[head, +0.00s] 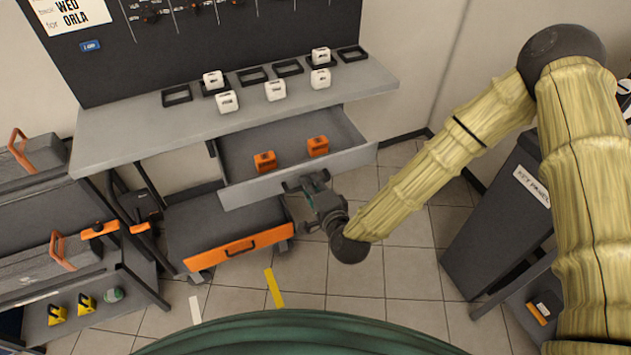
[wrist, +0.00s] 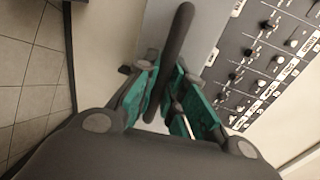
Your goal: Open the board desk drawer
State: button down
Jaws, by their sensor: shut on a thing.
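The board desk (head: 135,130) is grey and stands against the wall under a dark board. Its drawer (head: 262,188) is pulled out toward me, and two orange blocks (head: 265,161) (head: 318,146) show inside it. My gripper (head: 306,186) is at the drawer's front face, right of its middle. In the wrist view my gripper (wrist: 160,100) is shut on a dark bar handle (wrist: 178,45), with teal pads on either side of it. In the head view the handle is mostly hidden by my gripper.
White blocks (head: 275,90) and black frames (head: 177,95) sit on the desk top. A low grey bin with an orange front (head: 240,249) is below the drawer. A dark key panel cabinet (head: 500,205) stands at right, shelves (head: 50,215) at left. Tiled floor ahead is partly clear.

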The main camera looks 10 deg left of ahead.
jog(key=c, duration=1.8)
grip_release()
jog(key=shift+o, duration=0.2)
jog(key=shift+s, duration=0.1)
jog(key=v, duration=1.2)
jog(key=shift+f, duration=0.1)
